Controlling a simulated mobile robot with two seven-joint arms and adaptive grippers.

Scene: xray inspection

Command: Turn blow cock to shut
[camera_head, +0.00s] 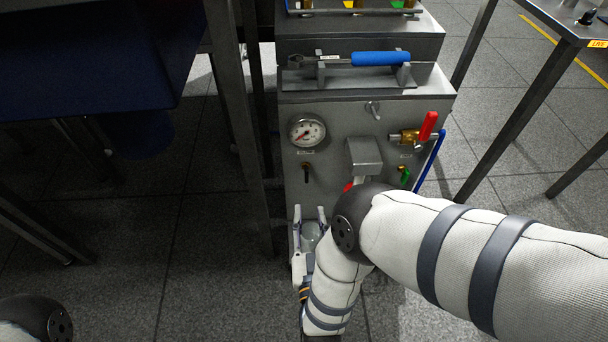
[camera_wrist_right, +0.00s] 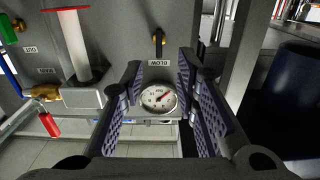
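The blow cock (camera_head: 306,172) is a small dark lever with a brass part on the grey panel, below the round gauge. It also shows in the right wrist view (camera_wrist_right: 159,42), beside the BLOW label (camera_wrist_right: 159,62), with its lever about in line with the picture's vertical. My right gripper (camera_head: 308,218) is open and empty, below the cock in the head view. In the right wrist view its ridged fingers (camera_wrist_right: 160,85) stand apart on either side of the gauge, and neither is seen touching the cock. My left gripper is out of view.
The gauge (camera_head: 306,131) sits above the cock. A red-handled brass valve (camera_head: 408,137), a green-handled cock (camera_head: 404,175) and a grey block (camera_head: 364,156) are on the panel's right side. A blue-handled tool (camera_head: 380,59) lies on top. A table leg (camera_head: 240,130) stands close left.

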